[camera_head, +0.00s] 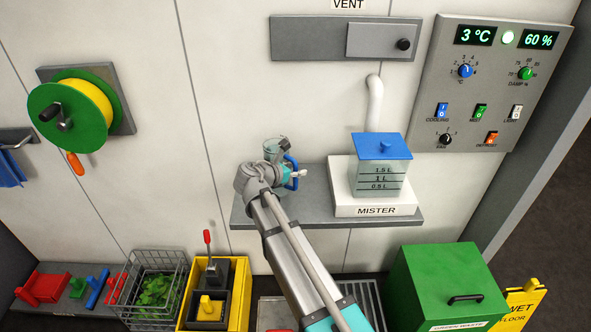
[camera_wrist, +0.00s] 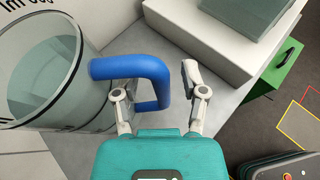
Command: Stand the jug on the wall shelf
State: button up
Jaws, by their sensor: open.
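The jug (camera_head: 274,148) is clear with a blue handle (camera_head: 291,172). It is upright at the left part of the grey wall shelf (camera_head: 318,208), partly hidden behind my wrist; whether its base touches the shelf is hard to tell. In the wrist view the jug (camera_wrist: 40,75) fills the left side, with its handle (camera_wrist: 130,67) pointing toward my fingers. My gripper (camera_wrist: 154,80) is open, one finger on the jug side of the handle's outer bar and the other beyond it, with a gap to the bar.
The white mister (camera_head: 372,210) with its blue-lidded tank (camera_head: 380,165) takes the shelf's right part. A control panel (camera_head: 490,90) is on the wall at right. Below are a green bin (camera_head: 445,275), a yellow mop bucket (camera_head: 240,290) and a wire basket (camera_head: 160,270).

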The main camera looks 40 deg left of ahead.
jog(key=p+v, duration=0.4)
jog(key=v, duration=0.8)
jog(key=shift+p, duration=0.3)
jog(key=shift+w+d+r, duration=0.1)
jog(key=shift+d, duration=0.05)
dwell(0.4)
jog(key=w+d+f+m+g+h, duration=0.1)
jog(key=w+d+f+m+g, duration=0.3)
jog(key=d, duration=0.7)
jog(key=w+d+f+m+g+h, duration=0.1)
jog(key=w+d+m, duration=0.5)
jog(key=d, duration=0.6)
jog(key=w+d+f+m+g+h, duration=0.1)
jog(key=w+d+f+m+g, duration=0.4)
jog(key=d, duration=0.6)
jog(key=s+d+m+g+y, duration=0.1)
jog(key=s+d+m, duration=0.3)
jog(key=d+m, duration=0.5)
jog(key=s+d+f+m+g+y, duration=0.1)
jog(key=s+d+m+y, duration=0.3)
jog(key=d+m, duration=0.6)
jog(key=d+g, duration=0.1)
jog(key=d, duration=0.8)
jog(key=shift+s+f, duration=0.15)
jog(key=shift+f, duration=0.1)
